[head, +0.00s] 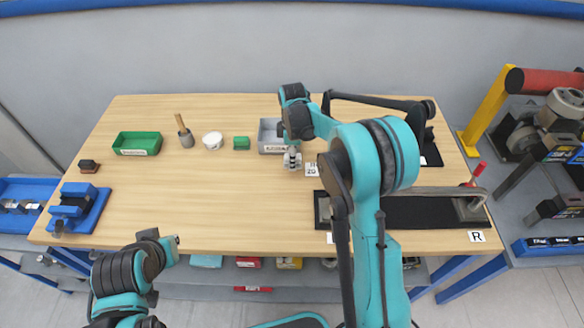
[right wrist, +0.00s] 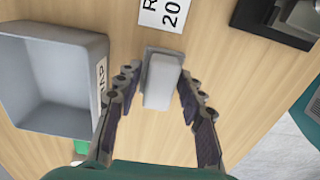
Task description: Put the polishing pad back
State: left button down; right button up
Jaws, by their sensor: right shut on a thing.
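My right gripper (head: 292,160) is low over the middle of the table, just in front of the grey bin (head: 270,149) and left of a small white label card (head: 312,169). In the right wrist view, its fingers (right wrist: 157,88) are shut on a pale grey block (right wrist: 162,82), which looks like the polishing pad. The block's far end points towards the card (right wrist: 161,12), and the bin (right wrist: 60,128) is at the left. I cannot tell whether the block touches the table.
A green tray (head: 138,152), a pot with a brush (head: 185,138), a white jar (head: 213,140) and a green block (head: 241,143) stand at the back left. A blue vise (head: 76,208) is front left. A black mat (head: 405,212) lies right. The table's front middle is clear.

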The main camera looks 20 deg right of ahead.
jog(key=shift+a+f+b, duration=0.1)
jog(key=shift+f+b, duration=0.55)
jog(key=shift+f, duration=1.4)
jog(key=o, duration=1.3)
jog(key=shift+f, duration=0.15)
